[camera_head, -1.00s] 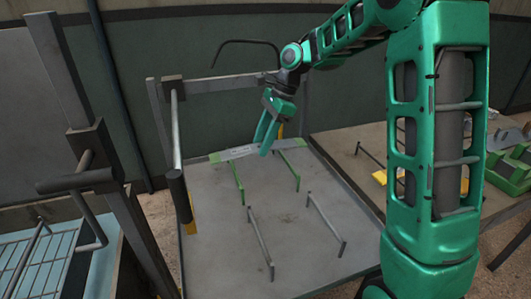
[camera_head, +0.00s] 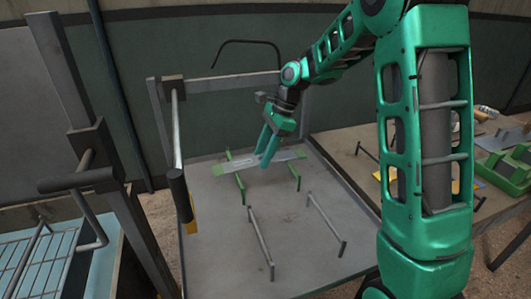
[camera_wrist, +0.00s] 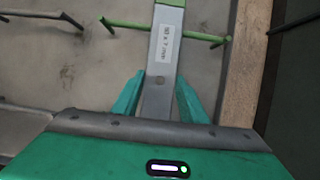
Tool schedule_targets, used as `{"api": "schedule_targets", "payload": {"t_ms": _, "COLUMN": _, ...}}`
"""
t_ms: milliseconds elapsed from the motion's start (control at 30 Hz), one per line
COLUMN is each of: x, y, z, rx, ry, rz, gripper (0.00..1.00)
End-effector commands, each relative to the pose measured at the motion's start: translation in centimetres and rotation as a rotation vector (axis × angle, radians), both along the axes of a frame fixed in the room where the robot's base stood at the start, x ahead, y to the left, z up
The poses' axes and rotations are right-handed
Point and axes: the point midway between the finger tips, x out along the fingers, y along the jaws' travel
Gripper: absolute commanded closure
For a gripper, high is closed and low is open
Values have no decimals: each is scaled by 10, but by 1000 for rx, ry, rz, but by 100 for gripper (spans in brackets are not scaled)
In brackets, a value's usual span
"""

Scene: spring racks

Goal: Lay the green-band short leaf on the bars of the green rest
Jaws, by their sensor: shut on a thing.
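The short leaf (camera_head: 285,157) is a flat grey strip with green ends and a printed white label. In the head view it spans across both bars of the green rest (camera_head: 238,185). My gripper (camera_head: 266,160) is shut on the leaf, fingers on either side of it, pointing down. In the wrist view the leaf (camera_wrist: 158,75) runs away from between the fingers and passes over one green bar (camera_wrist: 125,26). I cannot tell whether the leaf touches the bars or hovers just above them.
A second pair of plain grey bars (camera_head: 259,238) stands nearer on the same grey tray (camera_head: 215,270). A frame post with a dark handle (camera_head: 178,190) rises at the left. A bench (camera_head: 365,175) with a green item (camera_head: 505,172) is at the right.

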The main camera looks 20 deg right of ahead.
Motion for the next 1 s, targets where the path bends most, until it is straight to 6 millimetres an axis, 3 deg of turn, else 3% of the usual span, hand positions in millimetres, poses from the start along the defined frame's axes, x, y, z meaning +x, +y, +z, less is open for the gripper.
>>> {"api": "schedule_targets", "payload": {"t_ms": 167, "x": 0, "y": 0, "z": -3, "rx": 0, "ry": -1, "rz": 0, "gripper": 100}}
{"api": "schedule_targets", "payload": {"t_ms": 200, "x": 0, "y": 0, "z": -4, "rx": 0, "ry": 1, "rz": -1, "gripper": 54}}
{"api": "schedule_targets", "payload": {"t_ms": 267, "x": 0, "y": 0, "z": -4, "rx": 0, "ry": 0, "rz": -1, "gripper": 42}}
{"api": "schedule_targets", "payload": {"t_ms": 667, "x": 1, "y": -1, "z": 3, "rx": -1, "ry": -2, "rz": -1, "gripper": 42}}
{"api": "schedule_targets", "payload": {"t_ms": 1000, "x": 1, "y": -24, "z": 59, "rx": -1, "ry": -4, "rz": -5, "gripper": 42}}
